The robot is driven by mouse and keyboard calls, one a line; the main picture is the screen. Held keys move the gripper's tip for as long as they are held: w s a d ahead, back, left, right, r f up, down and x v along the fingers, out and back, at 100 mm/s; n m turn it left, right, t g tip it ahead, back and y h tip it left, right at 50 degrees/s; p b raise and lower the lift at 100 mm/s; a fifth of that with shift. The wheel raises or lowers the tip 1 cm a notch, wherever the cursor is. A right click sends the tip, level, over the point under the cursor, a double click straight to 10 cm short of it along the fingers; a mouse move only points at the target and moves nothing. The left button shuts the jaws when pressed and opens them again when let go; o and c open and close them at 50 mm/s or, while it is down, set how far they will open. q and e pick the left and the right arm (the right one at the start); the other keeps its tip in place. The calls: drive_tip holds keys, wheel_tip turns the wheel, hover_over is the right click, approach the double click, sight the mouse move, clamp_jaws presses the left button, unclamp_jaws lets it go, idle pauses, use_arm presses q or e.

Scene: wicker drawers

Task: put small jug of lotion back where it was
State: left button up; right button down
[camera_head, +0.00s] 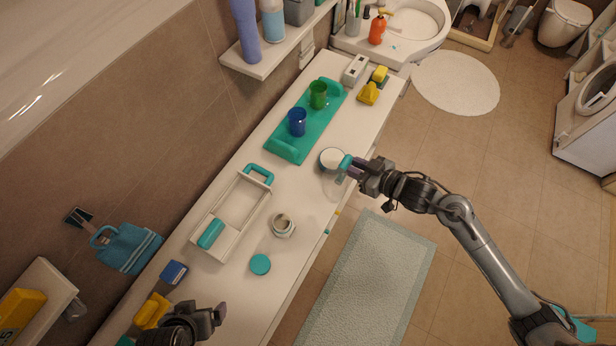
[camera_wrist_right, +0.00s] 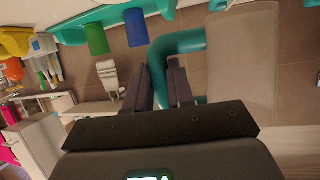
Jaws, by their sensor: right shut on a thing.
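The small jug (camera_head: 332,160) has a pale, see-through body with a white top and a teal handle. My right gripper (camera_head: 351,168) is shut on the handle, and the jug is over the counter's front edge. In the right wrist view the teal handle (camera_wrist_right: 178,45) passes between the fingers, with the cloudy jug body (camera_wrist_right: 245,65) to the right. I cannot tell whether the jug touches the counter. My left gripper (camera_head: 218,313) is at the bottom of the head view, near the counter's near end; its finger opening is unclear.
On the white counter (camera_head: 190,275) stand a white tray with teal handles (camera_head: 210,234), an open white jar (camera_head: 282,226) and a round teal lid (camera_head: 260,264). A teal tray (camera_head: 284,150) holds a blue cup (camera_head: 297,122) and a green cup (camera_head: 318,95). Yellow items stand at both ends.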

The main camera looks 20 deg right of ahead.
drive_tip(key=x, duration=0.4)
drive_tip(key=s+f+x, duration=0.1)
drive_tip(key=x, duration=0.3)
drive_tip(key=a+b+x, duration=0.1)
drive_tip(key=x, duration=0.3)
drive_tip(key=shift+s+f, duration=0.25)
drive_tip(key=shift+f, duration=0.05)
use_arm(q)
drive_tip(key=shift+f, duration=0.75)
use_arm(e)
drive_tip(key=shift+a+f, duration=0.1)
drive_tip(key=shift+f, duration=1.95)
use_arm(q)
drive_tip(key=shift+f+b, duration=0.1)
drive_tip(key=shift+b, duration=0.2)
use_arm(e)
drive_tip(key=shift+f, duration=0.1)
use_arm(q)
drive_tip(key=shift+a, duration=0.15)
use_arm(e)
drive_tip(key=c, duration=1)
unclamp_jaws()
